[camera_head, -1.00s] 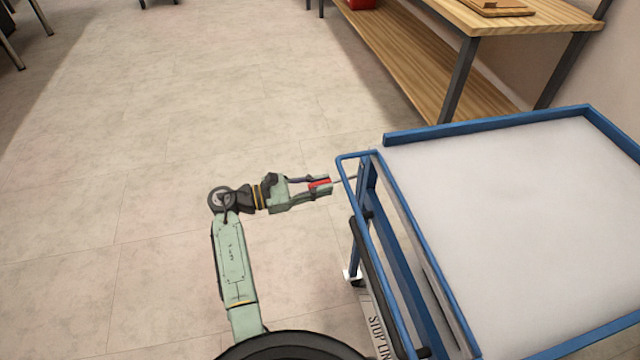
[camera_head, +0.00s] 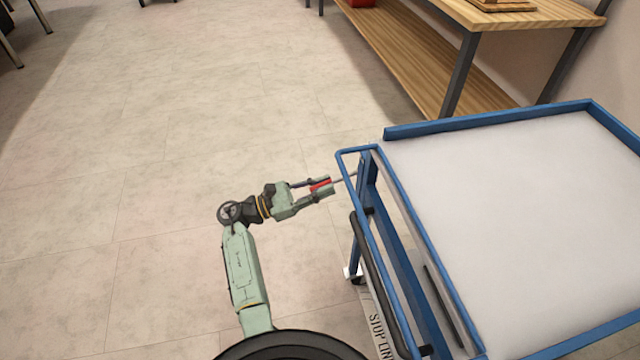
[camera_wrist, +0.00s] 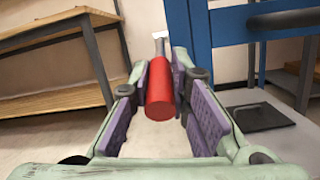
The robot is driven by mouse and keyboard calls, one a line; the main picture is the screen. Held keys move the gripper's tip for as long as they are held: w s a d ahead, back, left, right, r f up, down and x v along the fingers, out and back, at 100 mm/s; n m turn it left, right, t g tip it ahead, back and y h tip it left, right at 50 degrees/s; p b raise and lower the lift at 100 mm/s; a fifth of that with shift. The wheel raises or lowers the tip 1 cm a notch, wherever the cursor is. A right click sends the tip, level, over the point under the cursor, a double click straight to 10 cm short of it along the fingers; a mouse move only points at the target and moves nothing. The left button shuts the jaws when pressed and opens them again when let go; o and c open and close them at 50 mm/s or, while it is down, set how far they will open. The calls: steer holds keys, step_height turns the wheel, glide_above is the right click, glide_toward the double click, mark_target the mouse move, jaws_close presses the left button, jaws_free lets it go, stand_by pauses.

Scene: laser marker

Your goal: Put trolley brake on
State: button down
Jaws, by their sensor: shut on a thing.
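The blue trolley (camera_head: 590,104) with a pale top stands at the right in the head view. My gripper (camera_head: 322,187) is shut around the red grip, left of the trolley frame. In the wrist view the red grip (camera_wrist: 160,92) lies between my purple-padded fingers, and blue trolley frame (camera_wrist: 238,25) shows at upper right. The fingers partly hide the grip in the head view.
A wooden workbench (camera_head: 540,14) with a lower shelf stands behind the trolley. A black bar (camera_head: 378,285) runs along the trolley's left side, above a white floor strip with lettering (camera_head: 375,325).

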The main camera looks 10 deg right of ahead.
steer(key=shift+d+f+h+b, duration=0.2)
steer(key=shift+f+h+b, duration=0.15)
steer(key=shift+f, duration=0.25)
steer(key=shift+h, duration=0.25)
steer(key=c, duration=1.5)
jaws_free()
steer(key=v, duration=1.2)
